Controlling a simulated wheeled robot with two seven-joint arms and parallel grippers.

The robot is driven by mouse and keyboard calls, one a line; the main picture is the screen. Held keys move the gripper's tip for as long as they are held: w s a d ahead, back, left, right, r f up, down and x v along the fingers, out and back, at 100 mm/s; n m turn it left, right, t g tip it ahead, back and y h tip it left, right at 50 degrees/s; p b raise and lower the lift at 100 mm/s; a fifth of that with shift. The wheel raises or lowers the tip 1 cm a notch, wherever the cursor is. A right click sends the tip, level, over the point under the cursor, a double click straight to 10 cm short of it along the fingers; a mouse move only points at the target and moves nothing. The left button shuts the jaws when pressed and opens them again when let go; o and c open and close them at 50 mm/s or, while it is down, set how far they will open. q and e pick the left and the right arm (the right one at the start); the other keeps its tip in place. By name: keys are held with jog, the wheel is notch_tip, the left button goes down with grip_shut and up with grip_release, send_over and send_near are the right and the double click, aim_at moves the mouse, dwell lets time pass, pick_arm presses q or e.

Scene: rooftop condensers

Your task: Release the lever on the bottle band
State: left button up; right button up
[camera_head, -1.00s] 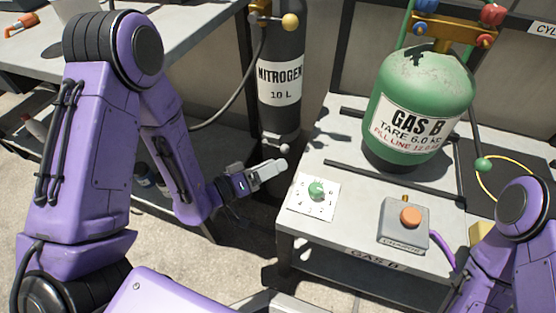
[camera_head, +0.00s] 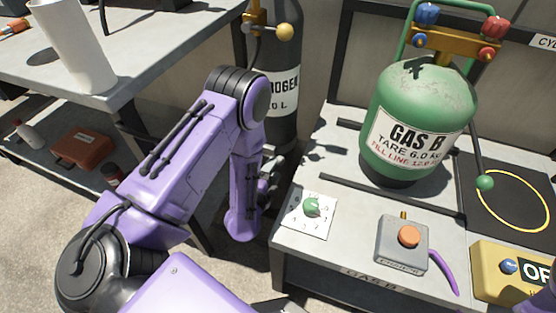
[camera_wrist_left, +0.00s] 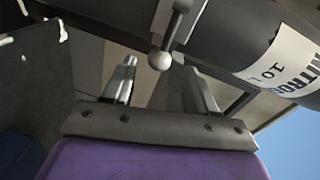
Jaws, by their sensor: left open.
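The dark nitrogen bottle (camera_head: 283,125) stands upright between the bench and the table, partly hidden by my left arm. It also shows in the left wrist view (camera_wrist_left: 232,38), with its white label. The band's lever (camera_wrist_left: 176,28) is a dark rod ending in a pale ball, seen in the left wrist view on a light plate. My left gripper (camera_wrist_left: 160,80) is open, its fingers apart on either side of the ball's line; I cannot tell whether they touch it. In the head view, the left gripper (camera_head: 268,180) is low beside the bottle, and the lever is not clear there.
The table at right holds a green GAS B cylinder (camera_head: 418,115), a dial plate with a green knob (camera_head: 311,206) and a grey box with an orange button (camera_head: 404,245). A bench (camera_head: 150,45) with a white cylinder (camera_head: 72,45) stands at left.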

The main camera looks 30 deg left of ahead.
aim_at(280, 161)
pick_arm(q)
jog(key=x, duration=0.5)
jog(key=shift+w+b, duration=0.15)
jog(key=shift+b, duration=0.2)
grip_shut()
jog(key=shift+a, duration=0.35)
jog(key=shift+d, duration=0.25)
jog(key=shift+f, duration=0.1)
